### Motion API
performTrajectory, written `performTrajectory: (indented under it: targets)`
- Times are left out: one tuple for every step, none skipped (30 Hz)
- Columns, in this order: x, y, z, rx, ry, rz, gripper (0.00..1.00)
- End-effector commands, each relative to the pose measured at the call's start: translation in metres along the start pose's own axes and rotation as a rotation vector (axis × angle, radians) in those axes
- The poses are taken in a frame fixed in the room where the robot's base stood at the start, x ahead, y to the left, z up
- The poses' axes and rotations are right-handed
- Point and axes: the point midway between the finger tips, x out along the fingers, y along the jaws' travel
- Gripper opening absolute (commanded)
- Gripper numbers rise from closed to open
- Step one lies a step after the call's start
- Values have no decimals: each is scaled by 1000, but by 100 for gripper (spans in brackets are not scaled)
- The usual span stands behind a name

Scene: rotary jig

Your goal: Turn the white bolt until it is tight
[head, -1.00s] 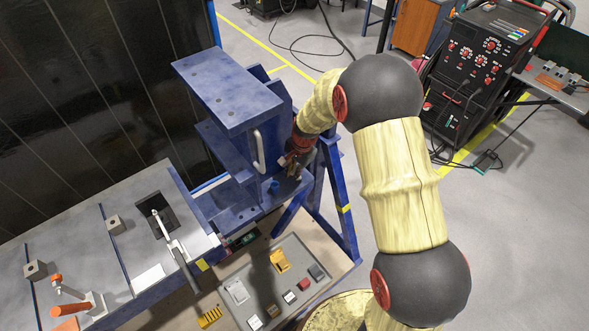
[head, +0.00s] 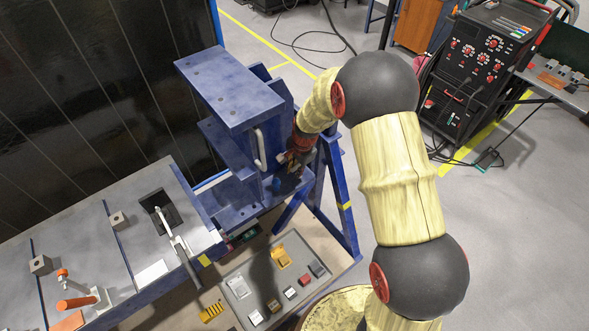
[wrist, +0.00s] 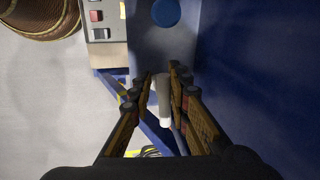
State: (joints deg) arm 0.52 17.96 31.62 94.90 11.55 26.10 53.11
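The white bolt (wrist: 163,100) shows in the wrist view as a pale cylinder between the two fingers of my gripper (wrist: 161,80). The fingers stand close on either side of it. A narrow gap shows on the left, and I cannot tell whether the right finger touches it. In the head view my gripper (head: 287,163) is at the side of the blue jig (head: 228,90), low beside its upright plate. The bolt cannot be made out there, and how tight it is does not show.
A blue round knob (wrist: 166,12) is just beyond the fingertips in the wrist view. A white handle (head: 260,149) is on the jig's side. A grey parts tray (head: 276,283) lies below. A workbench with clamps (head: 90,255) is at the left.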

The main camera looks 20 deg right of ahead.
Motion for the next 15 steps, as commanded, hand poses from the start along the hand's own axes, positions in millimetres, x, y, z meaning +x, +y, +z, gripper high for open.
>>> performTrajectory:
  targets:
    - [0, 0, 0, 0, 0, 1, 22]
    - [0, 0, 0, 0, 0, 0, 24]
    - [0, 0, 0, 0, 0, 0, 26]
    - [0, 0, 0, -1, 0, 0, 28]
    - [0, 0, 0, -1, 0, -1, 29]
    - [0, -1, 0, -1, 0, -1, 32]
    - [0, -1, 0, -1, 0, -1, 32]
    - [0, -1, 0, -1, 0, -1, 32]
    - [0, -1, 0, -1, 0, -2, 32]
    - [0, -1, 0, -1, 0, -2, 32]
    - [0, -1, 0, -1, 0, -2, 32]
    - [0, -1, 0, -1, 0, -2, 32]
    - [0, -1, 0, -1, 1, -2, 32]
    - [0, -1, 0, -1, 1, -2, 32]
    - [-1, -2, 0, -2, 1, -3, 32]
